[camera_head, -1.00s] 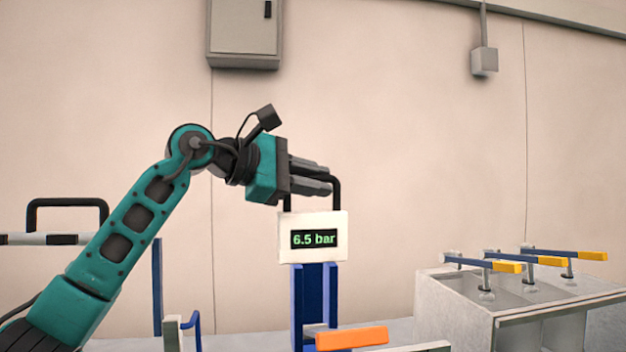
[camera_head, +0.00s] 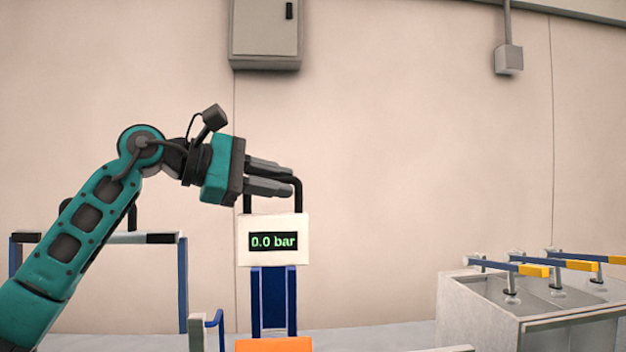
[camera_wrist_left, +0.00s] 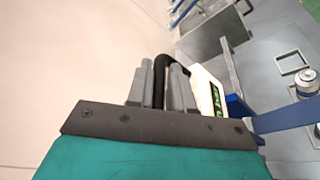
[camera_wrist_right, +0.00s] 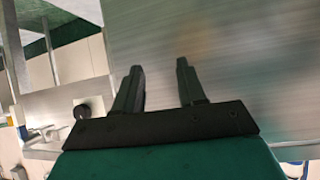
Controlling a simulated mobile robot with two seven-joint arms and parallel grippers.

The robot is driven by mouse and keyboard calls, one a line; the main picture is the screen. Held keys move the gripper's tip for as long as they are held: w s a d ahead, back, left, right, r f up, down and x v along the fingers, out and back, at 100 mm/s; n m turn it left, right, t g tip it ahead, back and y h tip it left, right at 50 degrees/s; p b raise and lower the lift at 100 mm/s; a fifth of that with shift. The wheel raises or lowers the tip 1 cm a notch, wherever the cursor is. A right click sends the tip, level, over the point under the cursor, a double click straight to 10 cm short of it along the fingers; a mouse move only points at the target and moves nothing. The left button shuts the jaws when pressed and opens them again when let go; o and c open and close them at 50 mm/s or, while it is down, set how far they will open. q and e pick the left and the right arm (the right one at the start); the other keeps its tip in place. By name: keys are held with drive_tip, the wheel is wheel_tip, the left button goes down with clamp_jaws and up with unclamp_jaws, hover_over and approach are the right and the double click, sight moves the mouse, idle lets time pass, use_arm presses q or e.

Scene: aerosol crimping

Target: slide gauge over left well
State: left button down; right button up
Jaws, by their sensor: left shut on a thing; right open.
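The gauge (camera_head: 273,256) is a white box with a black handle and a green display reading 0.0 bar. It sits at the top of a blue upright holder (camera_head: 273,300) in the head view. My left gripper (camera_head: 280,182) is shut on the gauge's black handle, above the box. The left wrist view shows the handle (camera_wrist_left: 162,66) between the fingers and the gauge's white side (camera_wrist_left: 207,97) beside them. My right gripper (camera_wrist_right: 160,78) shows only in the right wrist view, open and empty. I cannot make out the wells from the head view.
A grey metal tank (camera_head: 480,310) with several yellow-tipped blue levers (camera_head: 585,265) stands at the right. An orange block (camera_head: 274,345) lies in front of the blue holder. A blue-legged frame (camera_head: 182,275) stands at the left. A grey wall cabinet (camera_head: 264,30) hangs behind.

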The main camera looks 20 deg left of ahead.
use_arm(q)
drive_tip(key=shift+s+a+r, duration=0.1)
drive_tip(key=shift+s+a, duration=0.05)
drive_tip(key=shift+a, duration=0.45)
drive_tip(key=c, duration=1.4)
unclamp_jaws()
drive_tip(key=shift+o, duration=1.4)
drive_tip(key=shift+a, duration=0.15)
drive_tip(key=v, duration=1.3)
